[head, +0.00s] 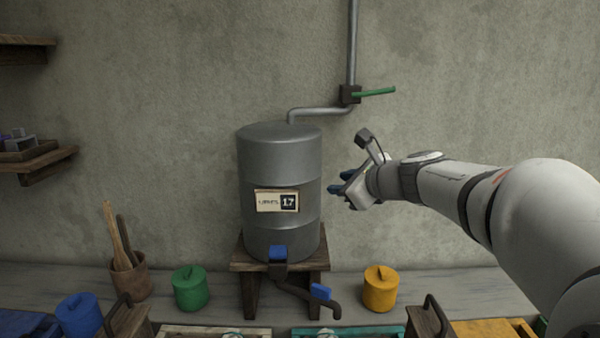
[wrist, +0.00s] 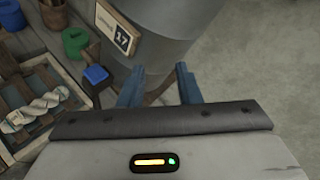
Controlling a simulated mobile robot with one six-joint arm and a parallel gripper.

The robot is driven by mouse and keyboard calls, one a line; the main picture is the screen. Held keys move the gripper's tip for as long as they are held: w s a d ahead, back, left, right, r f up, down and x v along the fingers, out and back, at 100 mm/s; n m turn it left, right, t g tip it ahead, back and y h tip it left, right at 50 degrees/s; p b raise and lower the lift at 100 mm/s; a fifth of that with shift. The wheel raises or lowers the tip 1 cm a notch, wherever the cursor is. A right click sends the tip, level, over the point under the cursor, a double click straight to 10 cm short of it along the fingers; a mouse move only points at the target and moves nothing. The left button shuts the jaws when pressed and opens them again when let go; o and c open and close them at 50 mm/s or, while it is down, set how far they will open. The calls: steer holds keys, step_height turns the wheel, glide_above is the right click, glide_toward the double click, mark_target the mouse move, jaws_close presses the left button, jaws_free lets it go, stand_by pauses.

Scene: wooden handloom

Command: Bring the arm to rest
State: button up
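My arm reaches in from the right in the head view. My gripper (head: 346,183) is just right of the grey metal drum (head: 278,155), in front of the wall. In the wrist view, the two blue fingers of my gripper (wrist: 158,86) stand apart with nothing between them, so it is open and empty. The drum (wrist: 160,25) is beyond the fingers there. It carries a label (head: 277,201) reading 17. I cannot tell the exact gap between the fingers and the drum.
The drum sits on a wooden stand (head: 310,262) with a blue-handled tap (head: 278,254). A green pot (head: 190,288), an orange pot (head: 380,289) and a crock of wooden tools (head: 130,278) stand on the bench. A pipe with a green-handled valve (head: 374,92) runs above. Wall right of the drum is clear.

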steer(key=s+d+f+n+g+h, duration=0.3)
steer(key=s+f+n+g, duration=0.1)
steer(key=s+f+n, duration=0.7)
steer(key=s+d+f+n+g+h, duration=0.2)
steer(key=s+f+n+g+h, duration=0.2)
steer(key=s+f+n, duration=0.6)
steer(key=s+n+g, duration=0.1)
steer(key=s+n, duration=0.1)
steer(key=s, duration=0.5)
steer(key=shift+s+d+f+n, duration=0.15)
steer(key=shift+d+f+n, duration=0.25)
stand_by(2.0)
steer(key=shift+o, duration=0.5)
